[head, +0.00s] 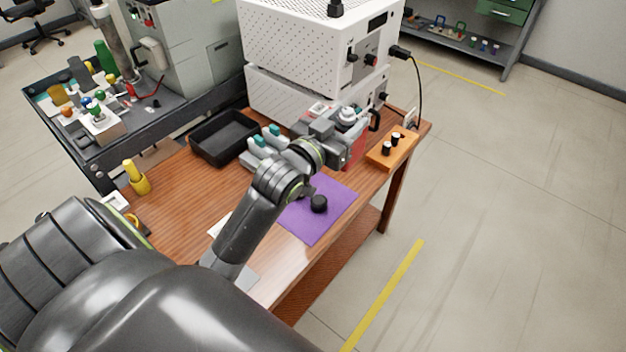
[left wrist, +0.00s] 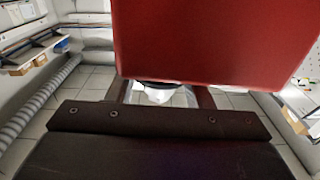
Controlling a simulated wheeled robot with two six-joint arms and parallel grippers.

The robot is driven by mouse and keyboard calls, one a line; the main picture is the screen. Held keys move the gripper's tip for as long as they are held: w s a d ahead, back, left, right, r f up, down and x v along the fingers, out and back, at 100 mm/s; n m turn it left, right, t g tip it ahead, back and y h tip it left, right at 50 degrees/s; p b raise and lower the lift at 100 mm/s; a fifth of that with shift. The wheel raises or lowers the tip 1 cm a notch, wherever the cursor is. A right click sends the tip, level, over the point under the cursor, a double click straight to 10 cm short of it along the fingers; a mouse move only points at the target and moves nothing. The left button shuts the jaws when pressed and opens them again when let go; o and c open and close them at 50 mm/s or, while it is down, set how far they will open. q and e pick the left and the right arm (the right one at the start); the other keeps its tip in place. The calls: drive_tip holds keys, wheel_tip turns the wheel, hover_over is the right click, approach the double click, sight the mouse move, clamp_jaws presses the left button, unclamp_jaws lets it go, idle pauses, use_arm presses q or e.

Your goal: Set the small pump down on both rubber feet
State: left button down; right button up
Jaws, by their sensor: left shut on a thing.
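The small pump appears to be the red-bodied thing with a grey and white top (head: 357,150) at the far right of the wooden table. My left gripper (head: 342,122) is shut on it near its upper part. In the left wrist view, the pump's red body (left wrist: 215,40) fills the upper middle, close to the jaws (left wrist: 160,95). The pump's underside is hidden, so I cannot tell whether it touches the table. An orange block (head: 378,160) with two black round pieces (head: 391,143), perhaps the rubber feet, lies just right of the pump. My right gripper is not in view.
A purple mat (head: 325,220) with a black round knob (head: 319,204) lies in front. A black tray (head: 205,155) and grey parts with teal caps (head: 256,142) stand left. White perforated boxes (head: 300,45) stand close behind the pump. A yellow object (head: 137,182) is at the left edge.

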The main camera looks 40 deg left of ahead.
use_arm(q)
drive_tip(key=shift+h, duration=0.5)
drive_tip(key=a+f+b, duration=0.1)
drive_tip(key=a+f, duration=0.1)
drive_tip(key=a+f+b, duration=0.1)
drive_tip(key=a+f, duration=0.1)
drive_tip(key=f, duration=0.1)
drive_tip(key=a+f+b, duration=0.1)
drive_tip(key=a+f, duration=0.1)
drive_tip(key=shift+s+f, duration=0.2)
wheel_tip(320, 180, down, 10)
drive_tip(key=b, duration=0.3)
drive_tip(key=shift+f, duration=0.1)
drive_tip(key=c, duration=0.7)
unclamp_jaws()
drive_tip(key=shift+f, duration=0.1)
